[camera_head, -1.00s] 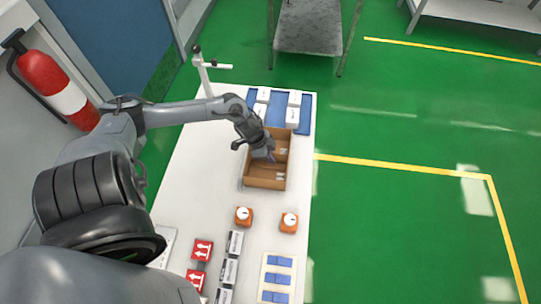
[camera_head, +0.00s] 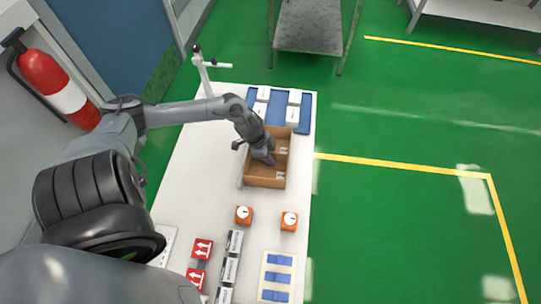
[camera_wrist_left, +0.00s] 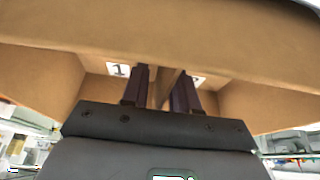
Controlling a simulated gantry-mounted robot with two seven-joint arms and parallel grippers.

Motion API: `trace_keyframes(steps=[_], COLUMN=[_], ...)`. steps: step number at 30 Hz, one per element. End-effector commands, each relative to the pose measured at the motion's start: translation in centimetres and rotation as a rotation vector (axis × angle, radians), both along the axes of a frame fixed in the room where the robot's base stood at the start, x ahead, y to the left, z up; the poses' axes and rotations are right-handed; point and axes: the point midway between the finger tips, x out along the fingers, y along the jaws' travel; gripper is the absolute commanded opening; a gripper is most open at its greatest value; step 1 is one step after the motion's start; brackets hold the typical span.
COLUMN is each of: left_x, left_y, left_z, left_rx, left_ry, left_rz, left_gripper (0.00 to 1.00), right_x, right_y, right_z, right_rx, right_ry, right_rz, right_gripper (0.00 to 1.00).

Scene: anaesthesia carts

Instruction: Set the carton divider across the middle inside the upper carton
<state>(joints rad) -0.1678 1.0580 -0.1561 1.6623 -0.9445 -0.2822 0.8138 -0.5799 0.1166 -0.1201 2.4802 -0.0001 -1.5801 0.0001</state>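The brown upper carton (camera_head: 248,178) stands open on the white table. It also shows in the left wrist view (camera_wrist_left: 55,75), with labels 1 and 2 inside. My left gripper (camera_head: 269,160) reaches down into it near its middle. In the left wrist view its two dark fingers (camera_wrist_left: 160,90) stand apart. The brown carton divider (camera_wrist_left: 167,84) shows nearly edge-on between them, dividing the label 1 side from the label 2 side, with a gap visible beside it. Its lower edge and ends are partly hidden. My right gripper is not in view.
A blue tray (camera_head: 277,124) with white boxes lies behind the carton. Two orange round-dialed items (camera_head: 289,222) stand in front. Red boxes (camera_head: 203,248), grey-white boxes and a tray with blue pieces (camera_head: 264,283) lie nearer. A post (camera_head: 203,70) stands at the far left corner.

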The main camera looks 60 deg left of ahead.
Motion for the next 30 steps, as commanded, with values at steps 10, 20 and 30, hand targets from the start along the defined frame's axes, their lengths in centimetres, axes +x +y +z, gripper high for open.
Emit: trace_keyframes(steps=[10,20,30], left_x=[0.0,-1.1,-2.7], left_y=[0.0,0.9,1.9], left_z=[0.1,3.3,8.2], left_rx=[0.001,0.004,0.001], left_ry=[0.001,0.002,0.003], left_rz=[0.0,-0.001,-0.001], left_gripper=[0.38,0.38,0.38], right_x=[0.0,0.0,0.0], right_y=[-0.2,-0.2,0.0], right_z=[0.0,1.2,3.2], right_rx=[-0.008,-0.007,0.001], right_ry=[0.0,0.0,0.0], right_rz=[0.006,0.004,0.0], right_gripper=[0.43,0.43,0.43])
